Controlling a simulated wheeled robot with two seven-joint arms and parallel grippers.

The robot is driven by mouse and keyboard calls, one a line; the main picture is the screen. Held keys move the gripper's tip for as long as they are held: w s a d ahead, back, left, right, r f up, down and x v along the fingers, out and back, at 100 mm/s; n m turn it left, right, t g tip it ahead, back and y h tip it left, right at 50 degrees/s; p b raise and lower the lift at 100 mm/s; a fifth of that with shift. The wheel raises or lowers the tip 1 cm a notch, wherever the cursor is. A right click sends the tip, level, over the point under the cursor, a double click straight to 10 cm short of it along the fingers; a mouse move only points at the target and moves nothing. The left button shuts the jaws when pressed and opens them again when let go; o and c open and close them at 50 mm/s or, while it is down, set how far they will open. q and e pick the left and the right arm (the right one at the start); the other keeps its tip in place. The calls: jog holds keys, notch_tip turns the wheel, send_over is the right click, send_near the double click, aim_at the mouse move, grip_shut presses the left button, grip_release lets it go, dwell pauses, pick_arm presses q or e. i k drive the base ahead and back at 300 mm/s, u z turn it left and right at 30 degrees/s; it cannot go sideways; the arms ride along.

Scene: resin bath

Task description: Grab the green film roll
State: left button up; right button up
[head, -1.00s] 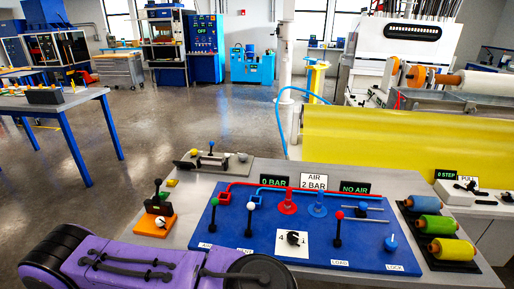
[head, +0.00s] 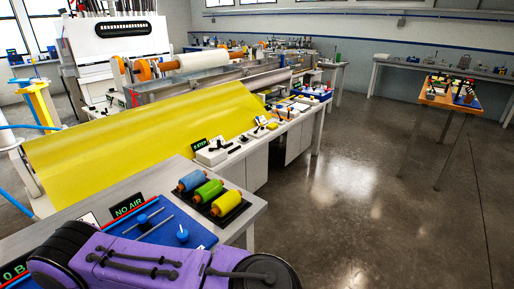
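The green film roll (head: 209,190) lies in the middle of a row of three rolls on a black holder (head: 238,216), near the right end of the grey table (head: 252,207). A blue roll (head: 192,180) lies on its far side and a yellow roll (head: 227,203) on its near side. The green roll is in plain view and nothing touches it from above. A purple and black part of my own arm fills the bottom left of the head view. Neither of my grippers is in view.
A blue control panel (head: 203,238) with a "NO AIR" sign (head: 127,206) is left of the rolls. A yellow sheet (head: 140,135) slopes behind the table. A white bench (head: 256,158) stands beyond. Open floor (head: 350,210) lies to the right.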

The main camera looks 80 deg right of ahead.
aim_at(214, 187)
jog(key=z, duration=2.2)
